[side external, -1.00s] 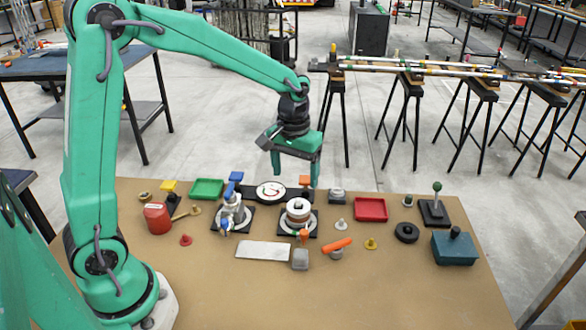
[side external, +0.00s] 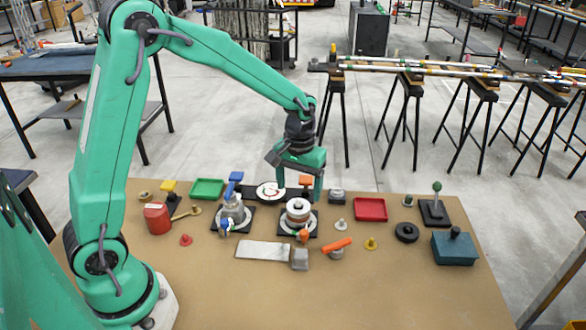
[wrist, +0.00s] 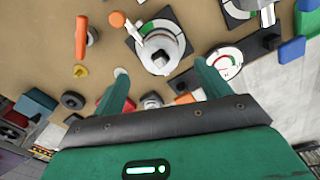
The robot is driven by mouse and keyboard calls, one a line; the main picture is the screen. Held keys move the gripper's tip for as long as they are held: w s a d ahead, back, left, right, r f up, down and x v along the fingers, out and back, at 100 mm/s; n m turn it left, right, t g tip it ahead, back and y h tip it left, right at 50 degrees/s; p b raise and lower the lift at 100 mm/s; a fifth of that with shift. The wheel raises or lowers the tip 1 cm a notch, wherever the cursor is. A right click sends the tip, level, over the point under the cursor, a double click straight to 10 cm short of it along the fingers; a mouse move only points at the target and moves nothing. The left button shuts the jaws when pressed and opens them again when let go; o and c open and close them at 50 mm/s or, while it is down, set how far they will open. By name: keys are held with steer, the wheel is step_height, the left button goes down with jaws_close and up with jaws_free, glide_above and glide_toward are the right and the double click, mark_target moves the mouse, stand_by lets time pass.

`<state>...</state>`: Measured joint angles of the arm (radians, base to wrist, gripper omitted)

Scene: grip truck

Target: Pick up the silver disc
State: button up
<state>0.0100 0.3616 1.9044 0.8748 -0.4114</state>
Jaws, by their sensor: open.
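No loose piece shows clearly as the silver disc. A round silver-grey stack (side external: 298,209) with a brownish band sits on a white round base over a dark square plate; its top shows in the wrist view (wrist: 160,44). A small grey round-topped piece (side external: 337,194) lies right of it; it appears near my palm in the wrist view (wrist: 151,100). My green gripper (side external: 300,182) is open, above and behind the stack. In the wrist view my fingers (wrist: 160,72) are spread, with nothing held between them.
A silver fixture (side external: 234,210) with blue handles stands left of the stack. An orange-topped post (side external: 305,181) is close to my fingers. A red tray (side external: 371,209), green tray (side external: 207,188) and teal box (side external: 454,249) stand around.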

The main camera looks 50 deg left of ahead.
mark_target(299, 200)
steer(key=shift+f, duration=2.6)
steer(key=c, duration=1.1)
steer(key=shift+r, duration=0.1)
steer(key=shift+w+r, duration=0.1)
steer(key=shift+r, duration=0.6)
steer(key=r, duration=0.3)
steer(key=shift+s+d+r, duration=0.1)
steer(key=shift+s+d, duration=0.2)
steer(key=shift+d, duration=0.1)
steer(key=s+d+r, duration=0.5)
steer(key=d+r, duration=0.1)
steer(key=d, duration=0.3)
steer(key=shift+s+r, duration=0.15)
steer(key=shift+s, duration=0.15)
